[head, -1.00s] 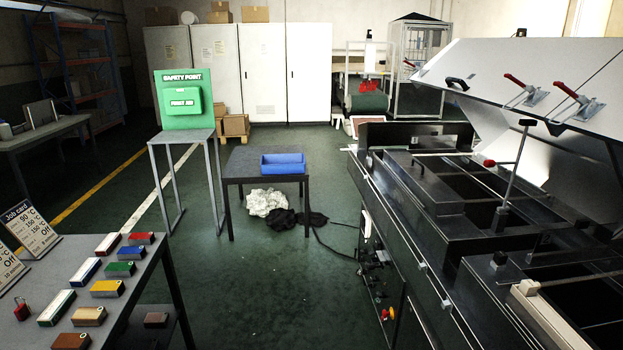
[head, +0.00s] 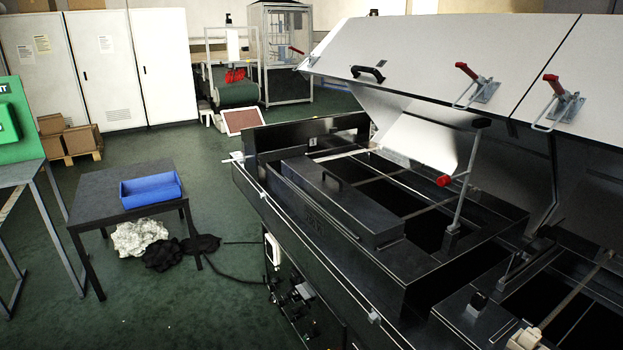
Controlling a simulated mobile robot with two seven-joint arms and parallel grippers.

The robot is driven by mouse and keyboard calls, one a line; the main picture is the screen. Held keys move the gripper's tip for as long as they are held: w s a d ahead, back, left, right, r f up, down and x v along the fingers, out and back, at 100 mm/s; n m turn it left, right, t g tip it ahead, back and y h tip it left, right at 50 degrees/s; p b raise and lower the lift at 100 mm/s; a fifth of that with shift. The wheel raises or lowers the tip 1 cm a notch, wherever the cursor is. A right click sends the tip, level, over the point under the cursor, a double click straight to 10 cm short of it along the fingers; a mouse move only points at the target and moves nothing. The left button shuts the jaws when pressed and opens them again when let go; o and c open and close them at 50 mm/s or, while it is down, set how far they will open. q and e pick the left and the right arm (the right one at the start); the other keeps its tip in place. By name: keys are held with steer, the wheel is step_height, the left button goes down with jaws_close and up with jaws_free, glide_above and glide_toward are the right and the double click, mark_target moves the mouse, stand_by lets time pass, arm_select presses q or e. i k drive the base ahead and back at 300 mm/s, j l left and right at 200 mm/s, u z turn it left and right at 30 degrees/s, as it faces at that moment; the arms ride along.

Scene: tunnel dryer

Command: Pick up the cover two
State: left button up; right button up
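The black dryer (head: 290,215) fills the right half of the head view, with its white hood (head: 420,45) raised above it. A long black cover-like panel (head: 345,205) with a small handle lies on the near side of the dryer frame, beside dark open bays. Faint marking shows on the dark face near it, too small to read. I cannot tell for sure which part is cover two. Neither of my grippers is in view.
A dark table (head: 95,190) with a blue bin (head: 150,191) stands left of the dryer. White and black cloths (head: 140,236) and a cable lie on the floor.

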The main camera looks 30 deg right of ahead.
mark_target(375, 226)
steer(key=i+j+z, duration=0.15)
steer(key=i, duration=0.5)
steer(key=i+j+z, duration=0.2)
steer(key=i, duration=0.45)
steer(key=i+j+z, duration=0.1)
steer(key=i+z, duration=0.3)
steer(key=i+j+z, duration=0.25)
steer(key=z, duration=0.2)
steer(key=i+j+z, duration=0.6)
steer(key=j+z, duration=0.2)
